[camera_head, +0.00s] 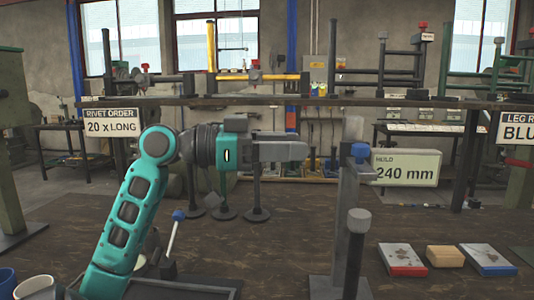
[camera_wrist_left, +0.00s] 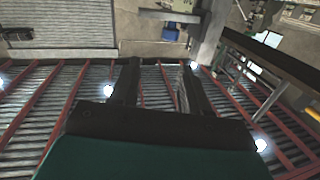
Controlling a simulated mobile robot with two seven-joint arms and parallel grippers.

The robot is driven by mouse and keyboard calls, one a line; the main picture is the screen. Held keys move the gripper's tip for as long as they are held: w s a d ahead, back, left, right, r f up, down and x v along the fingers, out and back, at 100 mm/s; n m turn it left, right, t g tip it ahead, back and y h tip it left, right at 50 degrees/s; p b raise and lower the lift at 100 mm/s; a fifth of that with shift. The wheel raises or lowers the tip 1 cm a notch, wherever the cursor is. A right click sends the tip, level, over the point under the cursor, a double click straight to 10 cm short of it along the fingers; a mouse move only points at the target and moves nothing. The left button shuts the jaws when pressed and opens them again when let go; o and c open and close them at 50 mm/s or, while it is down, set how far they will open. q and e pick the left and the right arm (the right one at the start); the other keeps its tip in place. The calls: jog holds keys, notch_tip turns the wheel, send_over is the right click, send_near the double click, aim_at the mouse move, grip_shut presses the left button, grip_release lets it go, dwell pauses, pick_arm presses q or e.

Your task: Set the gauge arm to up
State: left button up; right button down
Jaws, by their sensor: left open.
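A grey upright stand (camera_head: 346,205) rises from the table right of centre, with a blue piece (camera_head: 359,151) near its top. A shorter dark post with a grey cap (camera_head: 358,221) stands in front of it. A thin pale lever with a blue knob (camera_head: 178,215) leans up at the left. I cannot tell for certain which of these is the gauge arm. My left gripper (camera_head: 300,151) points right, with its tips just left of the stand's top; contact cannot be told. In the left wrist view its two fingers (camera_wrist_left: 158,80) are apart with nothing between them. My right gripper is not in view.
Red, tan and blue-edged blocks (camera_head: 401,259) (camera_head: 445,256) (camera_head: 487,260) lie on the table at the right. A shelf (camera_head: 300,101) with frames spans the back. The table's middle is mostly clear.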

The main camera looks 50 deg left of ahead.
pick_arm(q)
jog(key=b+v, duration=0.1)
jog(key=v, duration=0.1)
jog(key=shift+s+a, duration=0.2)
jog(key=shift+s, duration=0.15)
dwell(0.4)
